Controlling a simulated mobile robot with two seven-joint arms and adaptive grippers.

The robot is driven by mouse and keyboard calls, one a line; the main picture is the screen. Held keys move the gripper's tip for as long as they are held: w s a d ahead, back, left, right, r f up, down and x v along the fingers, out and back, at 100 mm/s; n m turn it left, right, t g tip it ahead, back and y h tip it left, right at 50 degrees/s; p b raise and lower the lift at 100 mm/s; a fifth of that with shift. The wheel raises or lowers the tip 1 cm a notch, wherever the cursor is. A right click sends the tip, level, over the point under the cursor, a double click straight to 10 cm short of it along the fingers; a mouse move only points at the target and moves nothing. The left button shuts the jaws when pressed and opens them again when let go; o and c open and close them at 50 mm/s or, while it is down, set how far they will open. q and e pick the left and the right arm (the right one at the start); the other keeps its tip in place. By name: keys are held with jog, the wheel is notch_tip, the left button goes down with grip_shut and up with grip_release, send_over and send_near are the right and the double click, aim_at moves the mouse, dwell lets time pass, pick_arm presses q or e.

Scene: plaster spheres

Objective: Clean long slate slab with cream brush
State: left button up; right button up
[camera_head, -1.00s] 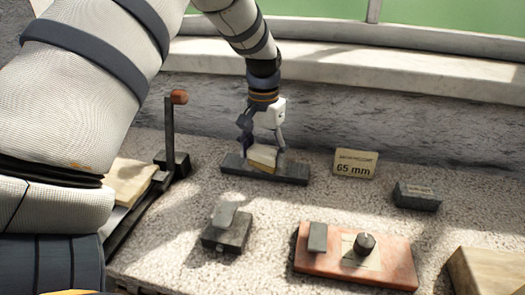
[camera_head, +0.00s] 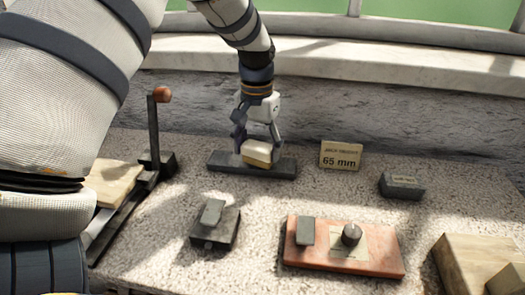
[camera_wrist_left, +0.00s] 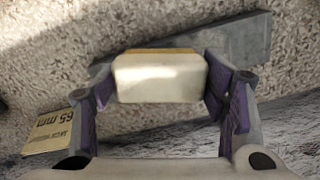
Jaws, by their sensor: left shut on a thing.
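The long slate slab (camera_head: 222,163) is a dark grey bar lying on the speckled worktop near the back wall. The cream brush (camera_head: 257,154) is a small cream block over the slab's middle. My left gripper (camera_head: 258,142) reaches down from above and is shut on the brush, one finger on each side. In the left wrist view the brush (camera_wrist_left: 160,80) sits between the purple finger pads, with the slab (camera_wrist_left: 245,45) behind it. I cannot tell whether the brush touches the slab. My right gripper is not in view.
A "65 mm" sign (camera_head: 341,156) and a small dark block (camera_head: 402,186) stand to the right. In front are a dark block with a lever (camera_head: 214,227) and a reddish panel with a knob (camera_head: 380,254). A lever with an orange knob (camera_head: 162,95) stands left.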

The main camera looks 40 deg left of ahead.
aim_at(245, 144)
pick_arm(q)
jog(key=shift+s+a+r, duration=0.15)
jog(key=shift+a+r, duration=0.05)
jog(key=shift+a, duration=0.15)
jog(key=shift+s+a+f, duration=0.1)
jog(key=shift+s+a, duration=0.2)
jog(key=shift+a, duration=0.25)
jog(key=shift+s+a, duration=0.25)
jog(key=shift+a, duration=0.3)
jog(key=shift+f, duration=0.6)
jog(key=shift+s+a, duration=0.25)
jog(key=shift+a, duration=0.8)
